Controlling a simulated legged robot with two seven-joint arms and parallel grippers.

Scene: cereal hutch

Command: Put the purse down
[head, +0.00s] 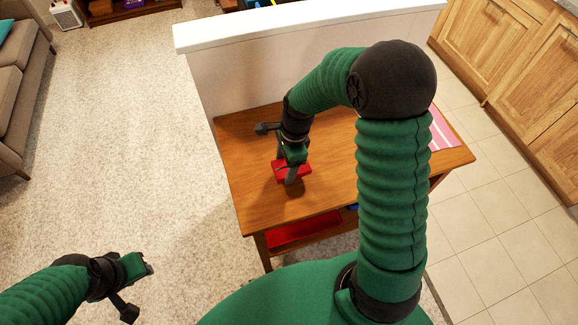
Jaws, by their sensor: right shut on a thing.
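A small red purse (281,172) shows at the wooden table's top (250,195), left of its middle. My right gripper (292,176) points down over it and is shut on it. The fingers cover part of the purse, and I cannot tell whether it touches the tabletop. My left gripper (148,268) is at the lower left over the carpet, away from the table. Its fingers are too small and turned to show whether they are open.
A pink striped cloth (441,132) lies at the table's right end, partly behind my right arm. A red item (300,232) is on the shelf below. A white-topped half wall (300,28) stands behind the table. Wooden cabinets (520,70) are right, a sofa (22,75) left.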

